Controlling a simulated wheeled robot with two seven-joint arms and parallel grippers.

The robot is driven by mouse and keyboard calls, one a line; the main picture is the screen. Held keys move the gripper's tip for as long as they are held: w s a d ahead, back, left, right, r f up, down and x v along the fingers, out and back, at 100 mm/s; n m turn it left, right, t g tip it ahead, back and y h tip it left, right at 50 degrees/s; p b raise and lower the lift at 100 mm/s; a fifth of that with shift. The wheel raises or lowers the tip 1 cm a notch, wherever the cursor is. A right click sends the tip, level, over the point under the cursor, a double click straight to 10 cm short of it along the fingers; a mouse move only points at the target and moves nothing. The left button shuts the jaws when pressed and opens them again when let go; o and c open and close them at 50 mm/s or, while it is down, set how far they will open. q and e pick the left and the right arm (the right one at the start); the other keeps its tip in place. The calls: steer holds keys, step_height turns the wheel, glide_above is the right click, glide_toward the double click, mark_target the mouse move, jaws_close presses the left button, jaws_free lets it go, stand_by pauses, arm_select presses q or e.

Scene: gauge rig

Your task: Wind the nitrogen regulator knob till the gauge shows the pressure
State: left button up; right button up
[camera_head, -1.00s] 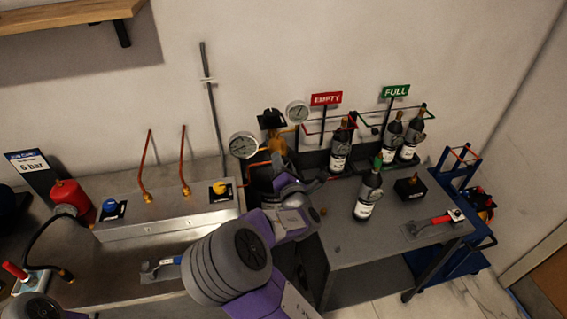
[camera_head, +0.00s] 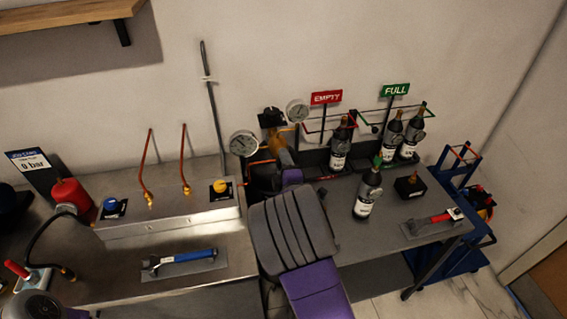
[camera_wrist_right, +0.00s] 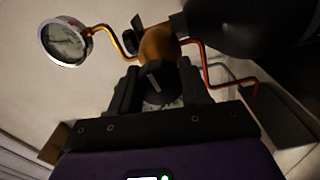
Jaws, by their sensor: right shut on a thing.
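The regulator knob (camera_wrist_right: 155,78) is dark and round with a pale mark. In the right wrist view it sits between the fingers of my right gripper (camera_wrist_right: 159,88), which is shut on it. The brass regulator body (camera_wrist_right: 159,45) is just beyond. A round white gauge (camera_wrist_right: 65,41) on a brass pipe is at upper left; its needle is too blurred to read. In the head view two gauges (camera_head: 243,143) (camera_head: 298,110) show near the brass regulator (camera_head: 279,137); my right arm hides the knob. A sign (camera_head: 33,162) at left gives a value in bar.
Dark bottles (camera_head: 367,190) stand on the right bench below the EMPTY (camera_head: 326,98) and FULL (camera_head: 395,90) signs. A blue-handled tool (camera_head: 190,256) lies on the left bench, a red-handled one (camera_head: 433,220) on the right. A blue cart (camera_head: 468,232) stands at far right.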

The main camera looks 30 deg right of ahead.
steer(key=shift+a+m, duration=0.15)
steer(key=shift+m, duration=0.35)
steer(key=o, duration=1)
steer(key=shift+o, duration=0.2)
steer(key=p+v, duration=0.1)
steer(key=v, duration=0.6)
steer(key=shift+s, duration=0.25)
